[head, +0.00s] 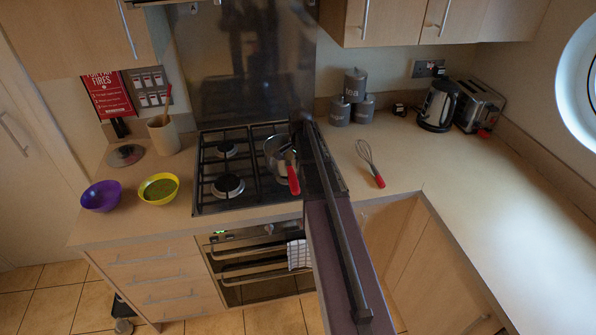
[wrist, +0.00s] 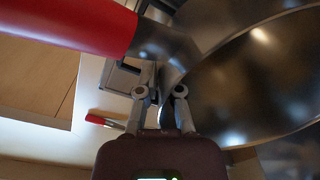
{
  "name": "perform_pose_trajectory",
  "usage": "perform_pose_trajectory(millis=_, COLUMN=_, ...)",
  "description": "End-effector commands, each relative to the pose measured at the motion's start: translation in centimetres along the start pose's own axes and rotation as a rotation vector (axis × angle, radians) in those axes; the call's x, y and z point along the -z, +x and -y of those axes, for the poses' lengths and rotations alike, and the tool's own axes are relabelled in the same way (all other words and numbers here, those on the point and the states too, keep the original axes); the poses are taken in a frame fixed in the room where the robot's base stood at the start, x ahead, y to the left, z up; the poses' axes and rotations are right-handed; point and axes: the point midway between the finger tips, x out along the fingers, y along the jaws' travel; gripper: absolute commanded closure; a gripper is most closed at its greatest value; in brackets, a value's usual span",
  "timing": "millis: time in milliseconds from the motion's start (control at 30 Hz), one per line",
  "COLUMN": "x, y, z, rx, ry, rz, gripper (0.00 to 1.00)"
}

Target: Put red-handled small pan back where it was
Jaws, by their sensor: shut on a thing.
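The small pan (head: 274,150) is metal with a red handle (head: 292,178). In the head view it is at the right side of the hob, partly hidden by my arm, with the handle towards the front. In the wrist view its dark, shiny body (wrist: 265,75) fills the right side and the red handle (wrist: 65,25) the upper left. My gripper (wrist: 165,95) is shut on the pan near where the handle meets the body. I cannot tell whether the pan touches the hob.
The gas hob (head: 203,190) has black grates. A red-handled whisk (head: 368,160) lies on the worktop to its right. A purple bowl (head: 101,195) and yellow bowl (head: 158,188) stand left. Grey canisters (head: 354,86), a kettle (head: 438,105) and a toaster (head: 479,105) are behind. The right worktop is clear.

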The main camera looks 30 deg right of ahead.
Motion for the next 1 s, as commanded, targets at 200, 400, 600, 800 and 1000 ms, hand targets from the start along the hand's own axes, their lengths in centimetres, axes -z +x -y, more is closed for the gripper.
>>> perform_pose_trajectory(millis=200, x=-0.1, y=0.0, z=0.0, rx=0.001, ry=0.0, rz=0.0, gripper=1.0)
perform_pose_trajectory(millis=400, x=0.4, y=0.1, z=0.5, rx=0.001, ry=0.0, rz=0.0, gripper=1.0)
perform_pose_trajectory(millis=600, x=1.0, y=1.2, z=0.8, rx=0.001, ry=-0.001, rz=0.0, gripper=1.0)
perform_pose_trajectory(millis=800, x=1.0, y=2.8, z=0.7, rx=0.001, ry=-0.001, rz=0.0, gripper=1.0)
perform_pose_trajectory(millis=1000, x=1.0, y=3.6, z=0.7, rx=0.001, ry=-0.001, rz=0.0, gripper=1.0)
